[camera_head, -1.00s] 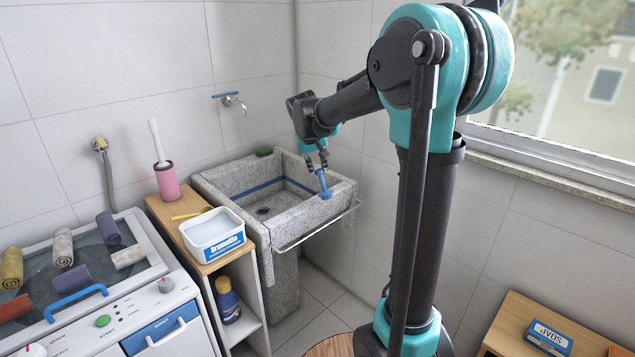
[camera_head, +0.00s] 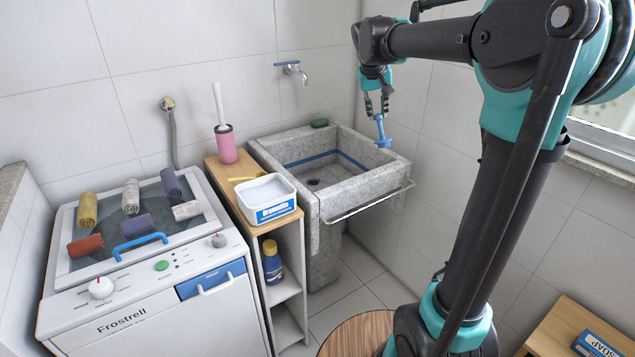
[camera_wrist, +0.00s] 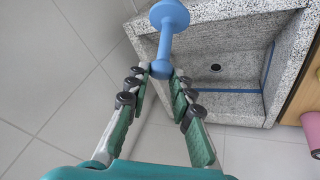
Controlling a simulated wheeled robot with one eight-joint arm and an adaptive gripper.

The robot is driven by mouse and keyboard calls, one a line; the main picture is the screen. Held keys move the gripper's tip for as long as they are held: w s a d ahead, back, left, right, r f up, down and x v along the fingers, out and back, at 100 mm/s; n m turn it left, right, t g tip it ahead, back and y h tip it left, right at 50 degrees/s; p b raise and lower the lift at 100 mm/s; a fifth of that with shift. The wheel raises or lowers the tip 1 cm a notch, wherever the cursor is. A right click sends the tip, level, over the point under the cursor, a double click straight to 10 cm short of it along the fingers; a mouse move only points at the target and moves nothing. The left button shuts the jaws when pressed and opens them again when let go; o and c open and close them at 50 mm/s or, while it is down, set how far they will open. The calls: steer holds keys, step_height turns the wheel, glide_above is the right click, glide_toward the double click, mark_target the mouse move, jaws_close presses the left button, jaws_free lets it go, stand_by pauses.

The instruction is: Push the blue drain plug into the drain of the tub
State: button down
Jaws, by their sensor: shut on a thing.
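The blue drain plug (camera_head: 381,130) has a thin stem with a round disc at one end and a knob at the other. My gripper (camera_head: 376,104) is shut on the plug's knob end, and the disc hangs below it, above the right rim of the tub. In the wrist view the plug (camera_wrist: 167,32) stands out past the fingertips of my gripper (camera_wrist: 161,74). The grey stone tub (camera_head: 286,143) has a blue stripe around its inside. The drain (camera_head: 313,182) is a dark hole in the tub floor, clear in the wrist view (camera_wrist: 216,68).
A wall tap (camera_head: 291,68) is above the tub and a green item (camera_head: 320,123) lies on its back rim. A metal rail (camera_head: 370,203) runs along the front. A wooden-topped shelf (camera_head: 226,172) on the left holds a white box (camera_head: 266,197) and a pink brush holder (camera_head: 226,147).

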steer(key=shift+w+a, duration=0.1)
steer(key=w+a+f+n+t+y, duration=0.1)
steer(key=w+a+f+y, duration=0.1)
steer(key=w+a+f, duration=0.8)
steer(key=w+a+f+n+t+y, duration=0.1)
steer(key=w+a+f+t+y, duration=0.1)
steer(key=w+a+f, duration=0.8)
steer(key=w+f+y, duration=0.1)
steer(key=w+f, duration=0.5)
steer(key=shift+a+f+n+y, duration=0.2)
steer(key=shift+f+n+y, duration=0.1)
steer(key=shift+n, duration=0.1)
steer(key=shift+s+f, duration=0.1)
steer(key=shift+f, duration=0.05)
steer(key=shift+f, duration=2.75)
steer(key=shift+f, duration=1.35)
steer(key=c, duration=1.3)
jaws_free()
steer(key=shift+o, duration=0.2)
